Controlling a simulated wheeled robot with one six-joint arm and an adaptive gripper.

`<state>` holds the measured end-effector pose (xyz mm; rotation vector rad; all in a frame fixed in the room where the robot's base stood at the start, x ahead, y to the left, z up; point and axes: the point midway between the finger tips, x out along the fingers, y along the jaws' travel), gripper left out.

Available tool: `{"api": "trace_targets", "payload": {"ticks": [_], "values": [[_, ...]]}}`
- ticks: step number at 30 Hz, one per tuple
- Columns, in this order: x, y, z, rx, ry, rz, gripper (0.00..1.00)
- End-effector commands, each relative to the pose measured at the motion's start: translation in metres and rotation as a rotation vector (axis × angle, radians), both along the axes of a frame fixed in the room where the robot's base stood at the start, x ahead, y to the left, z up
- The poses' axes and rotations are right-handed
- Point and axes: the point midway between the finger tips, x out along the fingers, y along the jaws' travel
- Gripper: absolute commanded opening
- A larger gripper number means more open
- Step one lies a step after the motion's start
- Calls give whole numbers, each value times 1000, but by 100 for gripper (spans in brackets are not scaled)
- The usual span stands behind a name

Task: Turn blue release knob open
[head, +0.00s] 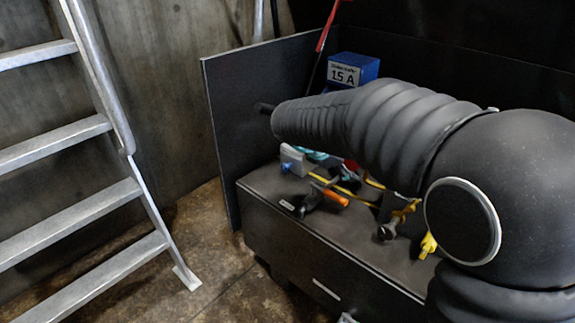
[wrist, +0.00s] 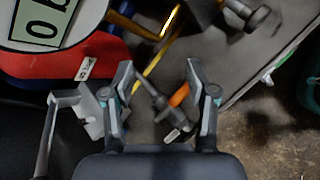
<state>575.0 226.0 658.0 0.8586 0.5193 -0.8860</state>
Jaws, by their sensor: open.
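A small blue part (head: 287,168), perhaps the release knob, shows on a grey block (head: 294,158) at the far left end of the dark workbench in the head view. A grey block (wrist: 93,112) also shows left of my gripper in the wrist view, but no blue knob is clear there. My gripper (wrist: 157,78) is open and empty in the wrist view, its two fingers spread above the bench and its tools. A hammer-like tool with an orange handle (wrist: 179,95) shows between the fingers, below them. In the head view my arm hides most of the gripper.
The bench top (head: 262,184) carries several tools, including an orange-handled one (head: 330,194) and a yellow one (head: 428,244). A blue box (head: 352,70) marked "15 A" stands behind. A red device with a display (wrist: 45,20) is upper left in the wrist view. A ladder (head: 75,140) stands left.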

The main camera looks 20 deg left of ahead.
Motion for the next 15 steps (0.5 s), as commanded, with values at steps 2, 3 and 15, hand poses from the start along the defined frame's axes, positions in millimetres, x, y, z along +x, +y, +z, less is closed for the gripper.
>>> {"api": "trace_targets", "payload": {"ticks": [2,3,15], "values": [[12,45,-18,-110,8,121,58],[17,66,-26,-165,9,178,58],[17,237,-93,-604,-31,596,58]]}}
